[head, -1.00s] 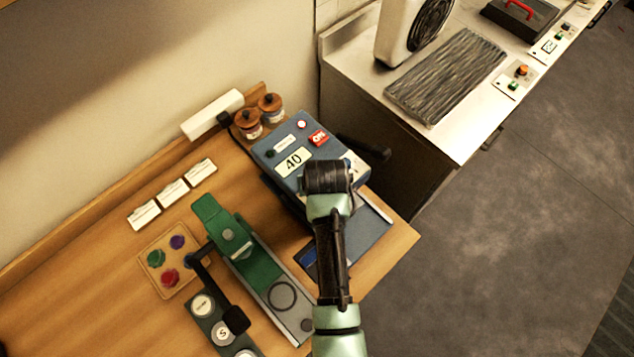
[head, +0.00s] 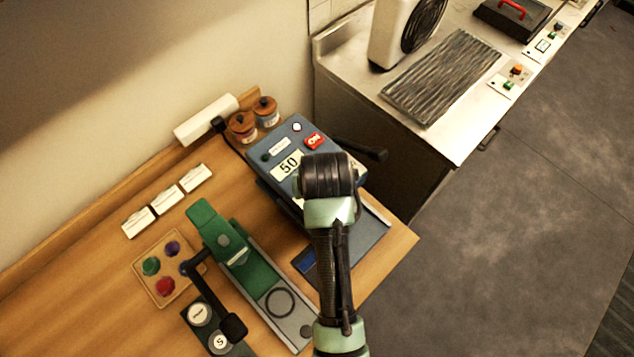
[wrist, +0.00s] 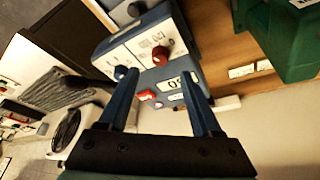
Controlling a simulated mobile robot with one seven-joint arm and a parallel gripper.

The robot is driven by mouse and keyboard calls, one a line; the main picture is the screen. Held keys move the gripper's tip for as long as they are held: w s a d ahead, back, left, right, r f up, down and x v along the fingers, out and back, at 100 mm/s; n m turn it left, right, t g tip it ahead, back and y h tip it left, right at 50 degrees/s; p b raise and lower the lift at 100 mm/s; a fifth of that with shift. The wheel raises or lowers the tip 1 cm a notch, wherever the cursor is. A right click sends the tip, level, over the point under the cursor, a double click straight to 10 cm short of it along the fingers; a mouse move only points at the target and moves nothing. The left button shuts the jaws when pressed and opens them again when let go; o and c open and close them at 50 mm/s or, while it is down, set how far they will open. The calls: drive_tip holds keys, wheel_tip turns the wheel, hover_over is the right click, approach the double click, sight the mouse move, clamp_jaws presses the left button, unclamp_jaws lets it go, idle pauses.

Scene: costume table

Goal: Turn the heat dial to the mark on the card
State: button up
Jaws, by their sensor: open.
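The blue heat press (head: 268,172) stands at the right end of the wooden table, with a display (head: 287,166) reading 50 and a red ON switch (head: 314,141). In the wrist view, its white panel carries a red dial (wrist: 161,55) and a dark blue dial (wrist: 121,72). The red dial shows between the fingertips; the blue dial is beside the left one. Contact cannot be told. In the head view my wrist hides the fingers and dials. Several white cards (head: 166,201) stand left of the press, unreadable.
A green press-like tool (head: 235,245) and a tray of coloured pieces (head: 143,272) are left of my arm. Two wooden-lidded jars (head: 242,124) stand behind the press. A black handle (head: 372,153) sticks out right. A steel counter (head: 440,140) stands beyond.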

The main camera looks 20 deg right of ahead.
drive_tip(key=b+v, duration=0.1)
drive_tip(key=v, duration=0.5)
drive_tip(key=shift+r, duration=0.4)
drive_tip(key=w+a+r+t+b, duration=0.2)
drive_tip(key=w+r+t, duration=0.2)
drive_tip(key=r, duration=0.3)
drive_tip(key=w+a+r+n+t+h+b, duration=0.1)
drive_tip(key=w+r+t+b, duration=0.25)
drive_tip(key=r, duration=0.35)
drive_tip(key=w+a+r+t+b, duration=0.2)
drive_tip(key=w+r+t, duration=0.2)
drive_tip(key=r, duration=0.4)
drive_tip(key=s+a+r+t+b, duration=0.1)
drive_tip(key=s+a+r+t, duration=0.1)
drive_tip(key=r, duration=0.5)
drive_tip(key=s+a+r+n+t+y+b, duration=0.1)
drive_tip(key=s+a+r+t+b, duration=0.1)
drive_tip(key=s+r+t, duration=0.3)
drive_tip(key=s+a+r+n+t+y+b, duration=0.1)
drive_tip(key=s+a+r+t, duration=0.2)
drive_tip(key=r, duration=0.7)
drive_tip(key=shift+s+a+t+b, duration=0.3)
drive_tip(key=shift+s+t, duration=0.45)
drive_tip(key=shift+s, duration=0.3)
drive_tip(key=shift+f, duration=0.1)
